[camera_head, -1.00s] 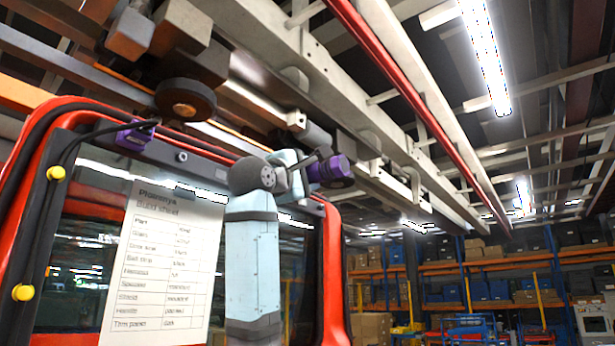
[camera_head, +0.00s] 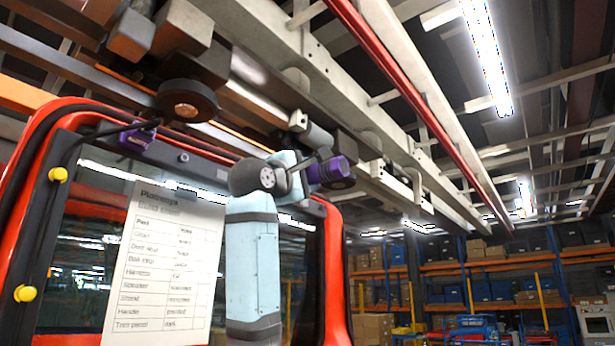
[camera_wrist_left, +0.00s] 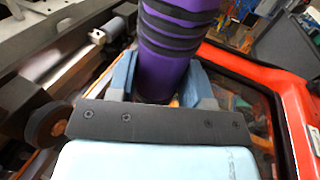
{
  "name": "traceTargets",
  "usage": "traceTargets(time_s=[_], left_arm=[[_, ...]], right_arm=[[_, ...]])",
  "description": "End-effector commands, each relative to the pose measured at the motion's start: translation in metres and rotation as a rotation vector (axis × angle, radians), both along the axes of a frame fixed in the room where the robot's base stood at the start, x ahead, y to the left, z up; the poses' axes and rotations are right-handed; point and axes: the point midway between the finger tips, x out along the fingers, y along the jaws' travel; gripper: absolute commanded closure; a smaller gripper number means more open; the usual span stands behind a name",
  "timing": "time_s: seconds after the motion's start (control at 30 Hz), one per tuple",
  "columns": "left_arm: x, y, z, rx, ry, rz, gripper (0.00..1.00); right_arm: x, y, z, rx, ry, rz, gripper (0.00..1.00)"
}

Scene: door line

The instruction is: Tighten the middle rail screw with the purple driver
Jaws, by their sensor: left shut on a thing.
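My left gripper (camera_head: 300,173) is shut on the purple driver (camera_head: 333,171), high in front of the red door's top edge. The left wrist view shows the driver's purple handle with black bands (camera_wrist_left: 178,38) standing between the two blue fingers (camera_wrist_left: 160,82). The driver's tip is not visible in either view. A dark rail (camera_head: 215,170) runs along the door's top, with a small round dark head (camera_head: 183,157) left of my gripper. I cannot tell which screw is the middle one; my gripper and arm cover part of the rail. My right gripper is out of view.
A red-framed door (camera_head: 333,270) carries a printed sheet (camera_head: 165,265) and yellow knobs (camera_head: 25,293). A purple part (camera_head: 137,138) with a black cable sits at its upper left. A dark round disc (camera_head: 187,101) and overhead beams (camera_head: 300,85) are close above. Shelves (camera_head: 470,265) stand far right.

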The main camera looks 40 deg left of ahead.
Motion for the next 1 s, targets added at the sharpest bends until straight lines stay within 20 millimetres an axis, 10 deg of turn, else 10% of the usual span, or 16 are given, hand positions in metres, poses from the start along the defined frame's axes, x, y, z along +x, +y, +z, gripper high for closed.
traceTargets(time_s=[1.0], left_arm=[[-0.0018, 0.0099, 0.0010, -0.001, -0.002, 0.001, 1.00]], right_arm=[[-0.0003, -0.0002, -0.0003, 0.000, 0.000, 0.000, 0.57]])
